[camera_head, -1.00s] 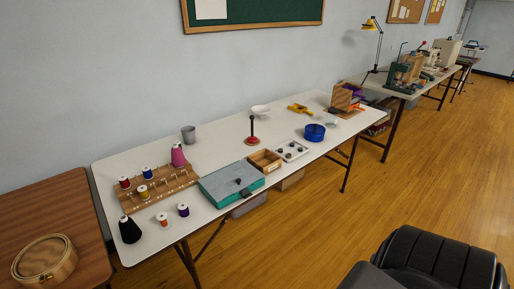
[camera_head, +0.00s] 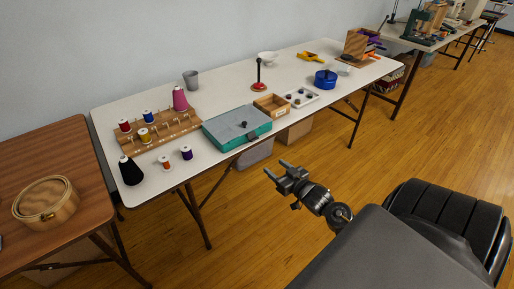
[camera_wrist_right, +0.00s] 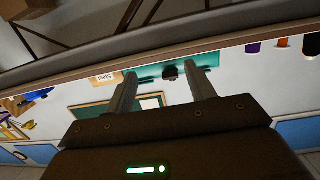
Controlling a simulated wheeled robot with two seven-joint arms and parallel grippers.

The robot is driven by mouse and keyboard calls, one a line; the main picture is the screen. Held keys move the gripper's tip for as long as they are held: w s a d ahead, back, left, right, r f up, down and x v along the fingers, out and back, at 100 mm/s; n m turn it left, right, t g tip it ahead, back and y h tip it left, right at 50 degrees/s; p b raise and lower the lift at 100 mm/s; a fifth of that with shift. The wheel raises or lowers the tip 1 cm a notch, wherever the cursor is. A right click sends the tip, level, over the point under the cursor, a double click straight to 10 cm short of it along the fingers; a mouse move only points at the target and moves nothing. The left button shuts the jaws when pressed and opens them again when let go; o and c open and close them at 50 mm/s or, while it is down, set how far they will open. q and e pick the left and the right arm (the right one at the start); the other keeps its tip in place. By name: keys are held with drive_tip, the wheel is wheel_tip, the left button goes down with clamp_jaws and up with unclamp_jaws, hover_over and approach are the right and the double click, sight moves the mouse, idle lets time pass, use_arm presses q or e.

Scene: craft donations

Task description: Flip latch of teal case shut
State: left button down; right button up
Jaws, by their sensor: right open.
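My right gripper (camera_head: 274,169) is open and empty, in front of the table and clear of the case. In the wrist view its two fingers (camera_wrist_right: 161,85) stand apart. My left gripper is in neither view.
A spool rack (camera_head: 160,133) and loose spools (camera_head: 186,153) stand left. The white table's front edge (camera_head: 197,176) lies between my gripper and the case. Floor in front is clear.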

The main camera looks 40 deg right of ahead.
drive_tip(key=t, duration=0.1)
approach(255, 139)
drive_tip(key=w, duration=0.8)
drive_tip(key=shift+w+d+f, duration=0.2)
drive_tip(key=shift+w+d, duration=0.1)
drive_tip(key=shift+w, duration=0.05)
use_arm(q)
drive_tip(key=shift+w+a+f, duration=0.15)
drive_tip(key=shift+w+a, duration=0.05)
use_arm(e)
drive_tip(key=c, duration=1)
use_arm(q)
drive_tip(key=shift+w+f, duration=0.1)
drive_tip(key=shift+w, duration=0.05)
use_arm(e)
drive_tip(key=shift+t, duration=0.3)
